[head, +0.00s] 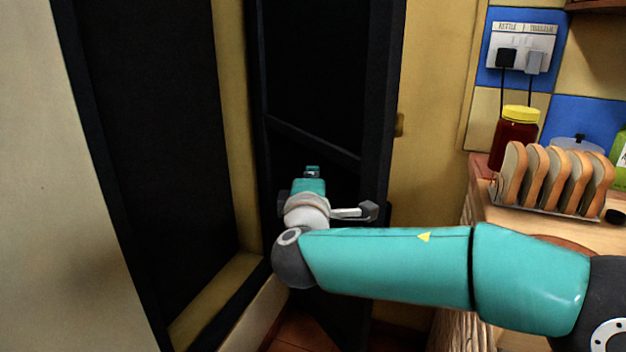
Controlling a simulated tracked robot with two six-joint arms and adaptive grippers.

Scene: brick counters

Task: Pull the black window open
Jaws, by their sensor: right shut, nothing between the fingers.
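The black window shows in the head view as a tall dark-framed panel (383,90) in the middle, with a thin diagonal bar across it. To its left is another tall black area in a dark frame (95,130), with a yellow strip of wall between the two. I cannot tell how far the panel stands open. My right gripper (312,172) is small in view, in front of the panel's lower part. It is shut and empty; I cannot tell whether it touches the panel. My turquoise right arm hides the panel's lower right part. My left gripper is not in view.
A counter (482,190) at the right holds a rack of sliced bread (555,178) and a red jar with a yellow lid (514,138). A socket with two plugs (522,50) is on the wall above. A pale wall (35,200) fills the left edge.

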